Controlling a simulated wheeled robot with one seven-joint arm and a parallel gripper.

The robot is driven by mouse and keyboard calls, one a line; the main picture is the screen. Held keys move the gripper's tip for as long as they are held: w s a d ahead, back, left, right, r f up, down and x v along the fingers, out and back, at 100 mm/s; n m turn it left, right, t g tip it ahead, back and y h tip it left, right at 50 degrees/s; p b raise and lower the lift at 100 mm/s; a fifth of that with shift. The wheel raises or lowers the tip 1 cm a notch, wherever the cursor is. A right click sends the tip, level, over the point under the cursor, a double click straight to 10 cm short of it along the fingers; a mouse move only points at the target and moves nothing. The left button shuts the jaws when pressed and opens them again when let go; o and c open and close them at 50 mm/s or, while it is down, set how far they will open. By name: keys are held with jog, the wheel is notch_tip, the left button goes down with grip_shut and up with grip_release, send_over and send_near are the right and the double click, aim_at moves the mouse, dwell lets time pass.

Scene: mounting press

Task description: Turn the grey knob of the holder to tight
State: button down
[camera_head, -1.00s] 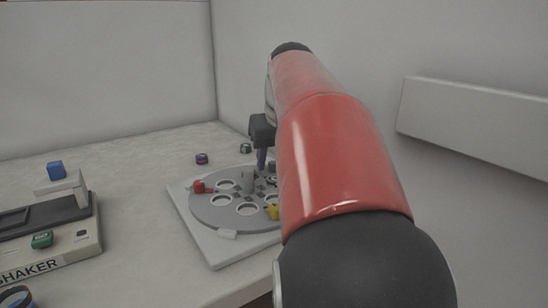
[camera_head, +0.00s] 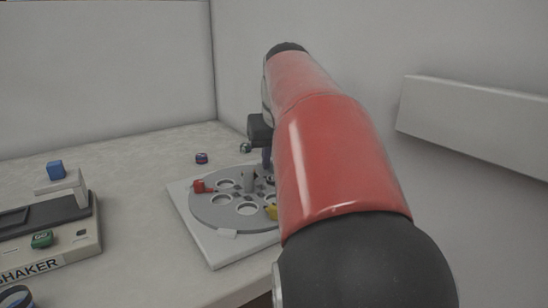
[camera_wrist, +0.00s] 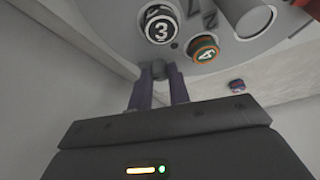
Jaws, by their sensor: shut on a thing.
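The holder is a round grey disc (camera_head: 212,215) on a pale square base, and my arm covers its right side in the head view. In the wrist view, the small grey knob (camera_wrist: 158,69) sits at the disc's edge between my two dark purple fingers. My gripper (camera_wrist: 159,80) is shut on this knob. In the head view my gripper (camera_head: 266,157) is at the far right part of the disc, and the knob is hidden there. The knob's turn setting cannot be read.
A red knob (camera_head: 199,186) and a yellow knob (camera_head: 271,212) sit on the disc, around a grey central post (camera_head: 249,182). A small dark puck (camera_head: 201,158) lies behind the holder. The shaker (camera_head: 50,240) stands at left. A wall rises close behind my arm.

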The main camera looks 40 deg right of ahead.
jog(key=m+h, duration=0.1)
jog(key=m, duration=0.2)
jog(key=m+g+h, duration=0.1)
jog(key=m, duration=0.2)
jog(key=shift+w+a+m+g, duration=0.2)
jog(key=shift+m+g, duration=0.1)
jog(key=m+g, duration=0.1)
jog(key=m, duration=0.2)
jog(key=shift+w+m+h, duration=0.15)
jog(key=shift+m+h, duration=0.25)
jog(key=m+g, duration=0.1)
jog(key=m, duration=0.2)
jog(key=shift+w+m+g, duration=0.1)
jog(key=shift+m+g, duration=0.2)
jog(key=m+g, duration=0.2)
jog(key=m, duration=0.3)
jog(key=shift+w, duration=0.15)
jog(key=m, duration=0.2)
jog(key=m+g+y, duration=0.1)
jog(key=m, duration=0.2)
jog(key=shift+w+d+y, duration=0.1)
jog(key=shift+y, duration=0.2)
jog(key=shift+m+g, duration=0.4)
jog(key=c, duration=1.3)
grip_release()
